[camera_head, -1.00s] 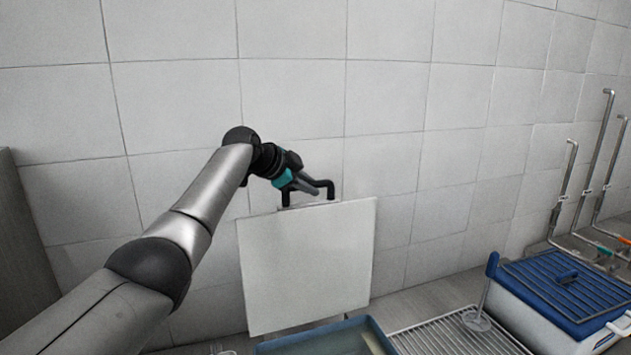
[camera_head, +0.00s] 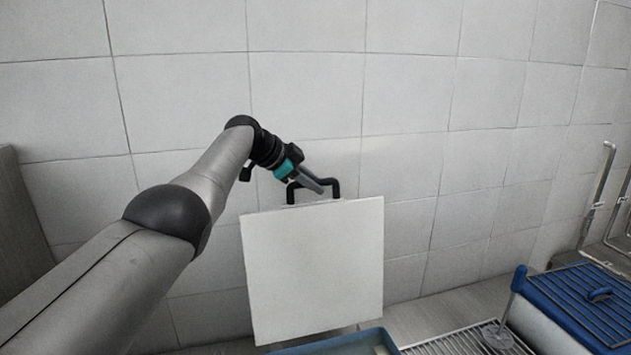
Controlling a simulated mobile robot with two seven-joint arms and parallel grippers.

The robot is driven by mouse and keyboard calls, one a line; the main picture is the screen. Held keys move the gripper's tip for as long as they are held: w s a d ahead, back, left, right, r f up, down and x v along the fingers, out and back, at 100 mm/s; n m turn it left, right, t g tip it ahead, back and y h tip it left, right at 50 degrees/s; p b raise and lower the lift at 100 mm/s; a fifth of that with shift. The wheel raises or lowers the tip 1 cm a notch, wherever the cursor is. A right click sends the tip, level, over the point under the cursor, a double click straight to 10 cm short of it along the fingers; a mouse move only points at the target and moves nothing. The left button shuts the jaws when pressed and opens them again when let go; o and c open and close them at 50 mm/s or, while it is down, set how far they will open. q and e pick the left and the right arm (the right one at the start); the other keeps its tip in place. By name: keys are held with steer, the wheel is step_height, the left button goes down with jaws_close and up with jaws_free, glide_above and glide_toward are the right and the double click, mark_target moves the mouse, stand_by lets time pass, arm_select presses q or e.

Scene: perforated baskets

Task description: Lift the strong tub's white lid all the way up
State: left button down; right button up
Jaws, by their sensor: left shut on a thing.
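The white lid (camera_head: 314,268) stands nearly upright in front of the tiled wall, with its broad flat face toward me. A black handle (camera_head: 336,186) sticks up from its top edge. My left gripper (camera_head: 318,188) comes in from the left and is shut on this handle at the top of the lid. A blue tub (camera_head: 345,343) shows only by its rim at the bottom edge, below the lid. Most of the tub is outside the view. My right gripper is not in view.
A blue-lidded white container (camera_head: 575,300) stands at the lower right, with a metal rack (camera_head: 460,346) between it and the tub. Metal pipes (camera_head: 600,195) run by the wall at right. The tiled wall (camera_head: 430,80) is close behind the lid.

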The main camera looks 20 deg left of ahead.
arm_select(q)
steer(key=shift+a+f, duration=0.3)
steer(key=shift+f, duration=0.1)
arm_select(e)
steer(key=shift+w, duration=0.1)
arm_select(q)
steer(key=c, duration=1.2)
jaws_free()
steer(key=shift+c, duration=0.2)
steer(key=o, duration=0.3)
steer(key=shift+w+a+f, duration=0.15)
steer(key=shift+w+a, duration=0.05)
steer(key=shift+w, duration=0.3)
steer(key=shift+o, duration=0.8)
steer(key=shift+s+d+r, duration=0.15)
steer(key=shift+d+r, duration=0.05)
steer(key=shift+r, duration=0.05)
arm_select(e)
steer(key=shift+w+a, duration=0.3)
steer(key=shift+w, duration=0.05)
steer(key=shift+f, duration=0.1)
